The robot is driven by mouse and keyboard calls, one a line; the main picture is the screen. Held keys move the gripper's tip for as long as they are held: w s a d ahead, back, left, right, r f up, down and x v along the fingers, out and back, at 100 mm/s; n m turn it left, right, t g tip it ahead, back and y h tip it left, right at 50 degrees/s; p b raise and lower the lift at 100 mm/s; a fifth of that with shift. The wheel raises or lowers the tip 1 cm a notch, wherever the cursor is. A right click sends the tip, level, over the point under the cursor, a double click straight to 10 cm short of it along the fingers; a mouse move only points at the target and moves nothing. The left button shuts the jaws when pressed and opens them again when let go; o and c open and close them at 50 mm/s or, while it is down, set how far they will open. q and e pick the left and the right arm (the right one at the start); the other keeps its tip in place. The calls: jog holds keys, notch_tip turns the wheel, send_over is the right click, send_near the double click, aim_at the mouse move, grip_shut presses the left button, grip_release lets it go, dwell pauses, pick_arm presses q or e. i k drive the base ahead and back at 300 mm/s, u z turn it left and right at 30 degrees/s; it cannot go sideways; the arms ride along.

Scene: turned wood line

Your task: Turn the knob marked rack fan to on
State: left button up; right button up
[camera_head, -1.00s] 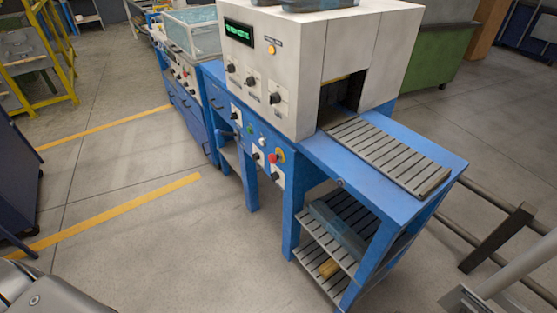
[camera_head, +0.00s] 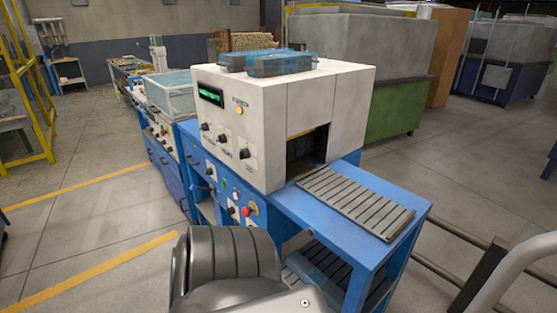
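A white and blue machine stands mid-view, its white housing (camera_head: 300,95) on a blue frame. Three dark knobs sit on white plates on the housing's front: a left knob (camera_head: 205,126), a middle knob (camera_head: 222,138) and a right knob (camera_head: 244,153). More small controls sit on the blue front panel below, among them a red button (camera_head: 246,211). Labels are too small to read, so I cannot tell which knob is marked rack fan. A grey and black link of my arm rises at the bottom centre, hiding the lower part of the blue panel. Neither gripper shows.
A slatted grey outfeed bed (camera_head: 355,202) extends right from the housing's opening. A clear-lidded unit (camera_head: 170,92) adjoins on the left. Blue trays (camera_head: 270,62) lie on top of the housing. Dark rails (camera_head: 485,275) stand at the lower right. Open floor lies left of the machine.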

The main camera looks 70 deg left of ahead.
aim_at(231, 211)
jog(key=z, duration=0.1)
jog(key=k, duration=1)
jog(key=u, duration=1.5)
jog(key=i, duration=0.1)
jog(key=z, duration=0.05)
